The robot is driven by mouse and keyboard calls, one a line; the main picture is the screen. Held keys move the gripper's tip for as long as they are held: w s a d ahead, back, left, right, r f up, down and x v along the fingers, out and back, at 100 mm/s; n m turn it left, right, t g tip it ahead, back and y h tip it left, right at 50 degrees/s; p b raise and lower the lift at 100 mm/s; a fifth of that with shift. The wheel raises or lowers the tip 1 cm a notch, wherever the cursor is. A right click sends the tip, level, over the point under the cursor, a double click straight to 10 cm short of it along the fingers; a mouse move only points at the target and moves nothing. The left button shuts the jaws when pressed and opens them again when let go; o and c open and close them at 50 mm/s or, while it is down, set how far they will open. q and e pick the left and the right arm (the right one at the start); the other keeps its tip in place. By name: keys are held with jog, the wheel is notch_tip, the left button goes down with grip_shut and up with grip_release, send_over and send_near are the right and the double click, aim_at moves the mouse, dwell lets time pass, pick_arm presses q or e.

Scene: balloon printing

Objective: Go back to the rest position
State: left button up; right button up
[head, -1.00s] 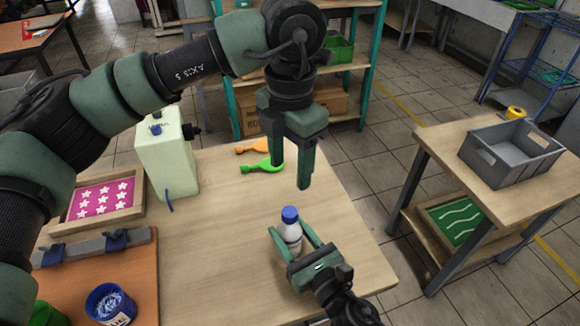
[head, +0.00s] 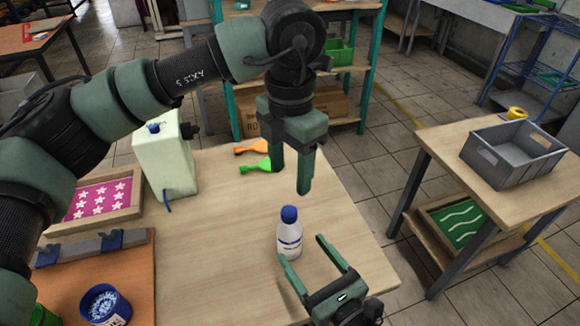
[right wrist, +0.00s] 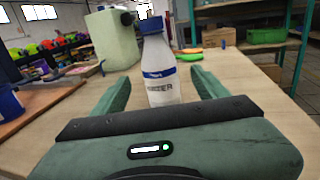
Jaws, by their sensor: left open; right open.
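My left gripper (head: 290,178) hangs over the back of the wooden table (head: 215,240), pointing down, open and empty. My right gripper (head: 302,250) is low at the table's front right edge, open and empty. A white bottle (head: 289,238) with a blue cap and blue label band stands upright on the table, just beyond the right fingertips. In the right wrist view the bottle (right wrist: 161,80) stands ahead, between the lines of the two fingers, with no finger visibly closed on it.
A pale canister (head: 168,160) and a framed pink star screen (head: 105,200) stand at left. A blue ink pot (head: 103,303) is at front left. A side table holds a grey crate (head: 510,160).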

jog(key=shift+s+d, duration=0.25)
jog(key=shift+s, duration=0.15)
